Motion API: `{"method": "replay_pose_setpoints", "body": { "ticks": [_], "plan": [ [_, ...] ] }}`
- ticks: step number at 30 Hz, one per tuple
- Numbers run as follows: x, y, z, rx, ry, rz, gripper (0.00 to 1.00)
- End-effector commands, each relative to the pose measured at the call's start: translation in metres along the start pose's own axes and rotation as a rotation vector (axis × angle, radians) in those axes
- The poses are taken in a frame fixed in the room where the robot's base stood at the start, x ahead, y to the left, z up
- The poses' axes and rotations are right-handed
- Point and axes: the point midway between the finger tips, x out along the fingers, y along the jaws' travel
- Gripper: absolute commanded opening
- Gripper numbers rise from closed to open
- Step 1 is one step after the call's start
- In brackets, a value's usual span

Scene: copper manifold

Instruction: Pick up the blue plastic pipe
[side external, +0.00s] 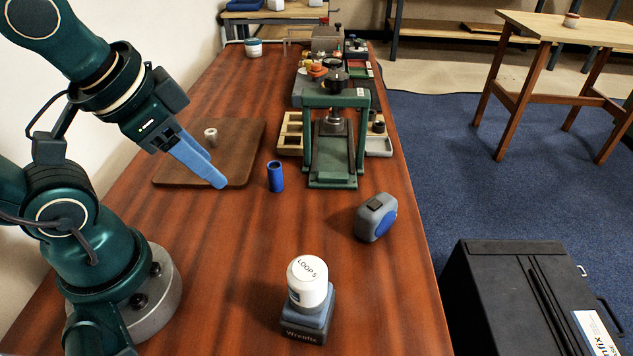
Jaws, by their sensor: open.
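The blue plastic pipe (276,178) is a short blue cylinder standing upright on the wooden table. It stands just right of a brown board and left of the green press. My gripper (217,181) has long blue fingers that point down and to the right, over the board's near right part. The fingers are open, though from this side they overlap and the gap is hard to see. Nothing shows between them. The fingertips are left of the pipe in the picture and apart from it.
The brown board (172,171) carries a small pale ring (211,134). A green press (333,135) stands close right of the pipe. A tape measure (376,218) and a white-capped bottle on a dark block (308,300) are nearer. The table between is clear.

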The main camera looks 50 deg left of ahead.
Motion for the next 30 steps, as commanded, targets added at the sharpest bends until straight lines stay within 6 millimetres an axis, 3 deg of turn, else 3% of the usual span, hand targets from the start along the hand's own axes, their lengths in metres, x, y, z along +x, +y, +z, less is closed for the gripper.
{"method": "replay_pose_setpoints", "body": {
  "ticks": [8,16,23,30],
  "plan": [
    [0.007,-0.039,-0.009,0.411,-0.249,-0.149,0.48],
    [0.031,-0.062,-0.037,0.849,-0.534,-0.273,0.48],
    [0.065,-0.06,-0.066,1.196,-0.749,-0.386,0.48],
    [0.111,-0.035,-0.084,1.527,-0.931,-0.515,0.48]
  ]
}}
